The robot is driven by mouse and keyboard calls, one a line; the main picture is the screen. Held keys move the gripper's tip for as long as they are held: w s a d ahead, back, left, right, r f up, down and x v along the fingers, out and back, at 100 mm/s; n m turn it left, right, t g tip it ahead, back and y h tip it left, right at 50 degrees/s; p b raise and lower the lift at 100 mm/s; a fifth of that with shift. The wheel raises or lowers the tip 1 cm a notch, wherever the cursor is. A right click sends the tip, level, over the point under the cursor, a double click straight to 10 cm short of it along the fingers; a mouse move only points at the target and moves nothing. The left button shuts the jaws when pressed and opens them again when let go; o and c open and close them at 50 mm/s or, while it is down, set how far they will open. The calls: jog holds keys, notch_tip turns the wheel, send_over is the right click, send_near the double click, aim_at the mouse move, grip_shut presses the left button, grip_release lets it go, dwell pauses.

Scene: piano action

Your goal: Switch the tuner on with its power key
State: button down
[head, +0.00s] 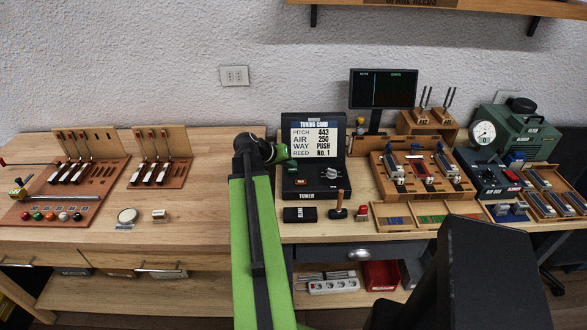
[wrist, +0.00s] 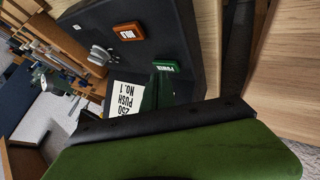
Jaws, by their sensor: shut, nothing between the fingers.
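The tuner (head: 318,190) is a black case with its lid raised, and a tuning card (head: 316,136) stands in the lid. In the wrist view its green power key (wrist: 168,67) and orange hold key (wrist: 128,31) show on the dark panel, with a grey knob (wrist: 102,54) beside them. My gripper (head: 290,163) is shut and empty over the left back part of the panel. In the wrist view its dark tip lies close to the power key; I cannot tell whether they touch. In the head view my gripper and arm hide the power key.
A dark monitor (head: 382,88) stands behind the tuner at the right. A black box (head: 300,214), a small mallet (head: 339,206) and a red-topped piece (head: 362,213) lie in front. Wooden racks (head: 420,178) stand to the right.

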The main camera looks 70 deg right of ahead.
aim_at(291, 171)
jog(key=shift+f, duration=0.3)
jog(key=shift+s+r, duration=0.1)
jog(key=shift+r+p, duration=0.4)
jog(key=shift+r, duration=0.1)
notch_tip(291, 171, up, 6)
jog(key=p, duration=0.6)
